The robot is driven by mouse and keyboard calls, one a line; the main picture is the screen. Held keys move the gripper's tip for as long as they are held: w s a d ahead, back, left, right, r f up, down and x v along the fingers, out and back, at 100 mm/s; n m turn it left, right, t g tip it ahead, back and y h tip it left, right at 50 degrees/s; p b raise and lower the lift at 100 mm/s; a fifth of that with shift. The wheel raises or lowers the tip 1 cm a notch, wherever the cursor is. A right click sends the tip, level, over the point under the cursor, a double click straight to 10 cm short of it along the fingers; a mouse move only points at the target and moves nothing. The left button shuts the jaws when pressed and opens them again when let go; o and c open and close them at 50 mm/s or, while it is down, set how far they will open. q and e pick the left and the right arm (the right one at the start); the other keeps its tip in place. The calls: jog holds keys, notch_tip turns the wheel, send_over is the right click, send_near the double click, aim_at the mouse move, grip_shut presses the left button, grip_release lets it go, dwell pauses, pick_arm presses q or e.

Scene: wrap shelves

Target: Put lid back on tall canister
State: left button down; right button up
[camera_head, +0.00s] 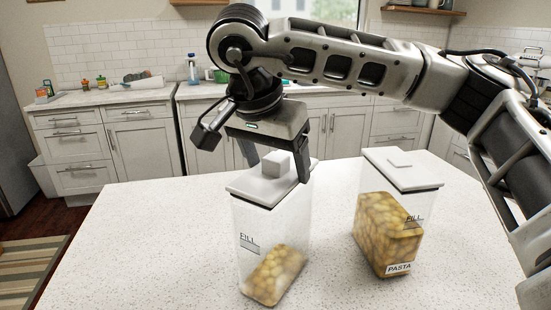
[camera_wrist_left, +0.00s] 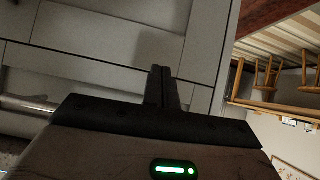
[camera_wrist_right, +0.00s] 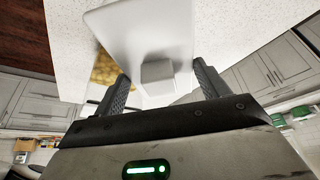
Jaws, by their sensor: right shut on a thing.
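A clear canister (camera_head: 270,235) with a "FILL" mark and pasta low inside stands on the counter. A white square lid (camera_head: 250,188) with a block knob (camera_head: 277,165) is at its top; I cannot tell whether it is fully seated. My right gripper (camera_head: 278,170) points down from above, shut on the lid, with a finger on each side of the knob. The right wrist view also shows the lid (camera_wrist_right: 130,30) and knob (camera_wrist_right: 157,72) between the fingers. My left gripper (camera_wrist_left: 164,88) is shut and empty, its fingers together, away from the canister.
A second clear canister (camera_head: 388,225), labelled "PASTA" and fuller, stands to the right with its white lid (camera_head: 402,168) on. The speckled counter (camera_head: 150,240) is clear to the left. Grey cabinets (camera_head: 95,145) line the back. A cabinet front (camera_wrist_left: 90,65) is close to my left gripper.

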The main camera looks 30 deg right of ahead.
dwell(0.3)
jog(key=shift+f, duration=0.35)
jog(key=shift+b, duration=0.3)
jog(key=shift+f, duration=0.3)
dwell(0.4)
jog(key=o, duration=1.1)
jog(key=shift+r, duration=0.1)
